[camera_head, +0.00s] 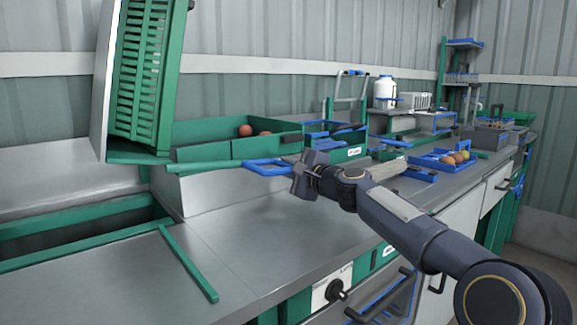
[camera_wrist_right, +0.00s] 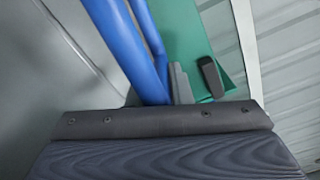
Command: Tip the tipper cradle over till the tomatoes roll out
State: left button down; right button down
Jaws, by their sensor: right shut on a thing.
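The tipper cradle (camera_head: 102,85) stands tipped up on its side at the upper left of the head view, with a green slatted crate (camera_head: 143,70) in it. A green bar (camera_head: 205,165) runs from its foot to a blue loop handle (camera_head: 262,170). My right gripper (camera_head: 300,174) is shut on this handle; the blue handle (camera_wrist_right: 142,45) also runs between the jaws in the right wrist view. Two red tomatoes (camera_head: 245,130) lie in the long green tray (camera_head: 215,149) behind the handle. No tomato shows in the slatted crate, whose inside is partly hidden. My left gripper is not in view.
A steel worktop (camera_head: 245,225) lies bare in front, with a green-edged opening (camera_head: 70,222) at the left. To the right are a blue tray (camera_head: 430,160) with several round fruits, a white jug (camera_head: 384,92) and a blue-edged rack. A corrugated wall closes the back.

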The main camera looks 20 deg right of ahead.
jog(key=shift+a+f, duration=0.15)
jog(key=shift+f, duration=0.25)
jog(key=c, duration=1.4)
grip_release()
jog(key=shift+o, duration=0.2)
jog(key=shift+r, duration=0.15)
jog(key=shift+s+d, duration=0.2)
jog(key=shift+s, duration=0.05)
jog(key=b+v, duration=0.1)
jog(key=v, duration=0.6)
jog(key=shift+s+b, duration=0.1)
jog(key=shift+b, duration=0.25)
